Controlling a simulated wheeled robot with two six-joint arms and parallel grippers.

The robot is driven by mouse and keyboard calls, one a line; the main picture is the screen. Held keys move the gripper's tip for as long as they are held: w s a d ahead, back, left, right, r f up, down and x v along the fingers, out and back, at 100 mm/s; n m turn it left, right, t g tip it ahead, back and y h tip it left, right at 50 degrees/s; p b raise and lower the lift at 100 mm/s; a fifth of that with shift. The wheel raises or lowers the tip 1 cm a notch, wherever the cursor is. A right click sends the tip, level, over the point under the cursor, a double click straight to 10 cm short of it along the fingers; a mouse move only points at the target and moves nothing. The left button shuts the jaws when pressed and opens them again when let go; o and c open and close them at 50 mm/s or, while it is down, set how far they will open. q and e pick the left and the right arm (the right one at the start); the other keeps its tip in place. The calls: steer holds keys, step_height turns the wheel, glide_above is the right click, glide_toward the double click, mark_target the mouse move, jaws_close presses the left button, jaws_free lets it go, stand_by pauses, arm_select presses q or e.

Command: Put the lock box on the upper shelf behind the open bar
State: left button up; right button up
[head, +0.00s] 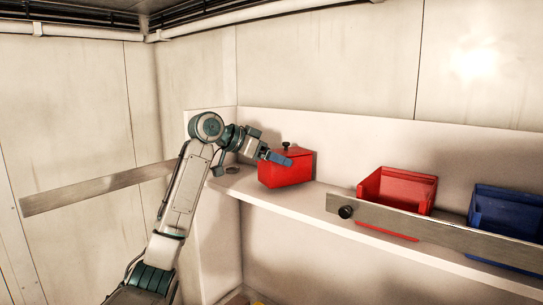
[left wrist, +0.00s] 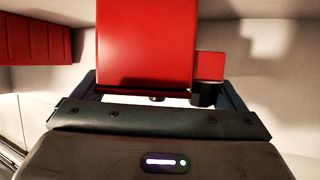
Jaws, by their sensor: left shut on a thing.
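The lock box (head: 285,170) is red with a small black knob on its lid. In the head view it is over the left part of the upper shelf (head: 330,208), near the back wall; I cannot tell whether its underside touches the shelf. My left gripper (head: 277,158) is shut on it from the left. In the left wrist view the red box (left wrist: 145,45) fills the space between the fingers (left wrist: 160,88), with a small red and black piece at its right side. A metal bar (head: 95,191) stands swung out at the left. My right gripper is not in view.
The shelf is clear between the box and the red bin.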

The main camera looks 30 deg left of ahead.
arm_select(q)
steer(key=shift+a+f+p, duration=0.1)
steer(key=shift+f+p, duration=0.2)
steer(key=shift+f, duration=0.4)
steer(key=o, duration=1.6)
steer(key=shift+f, duration=0.15)
steer(key=shift+c, duration=0.2)
steer(key=shift+s, duration=0.1)
steer(key=shift+s, duration=0.1)
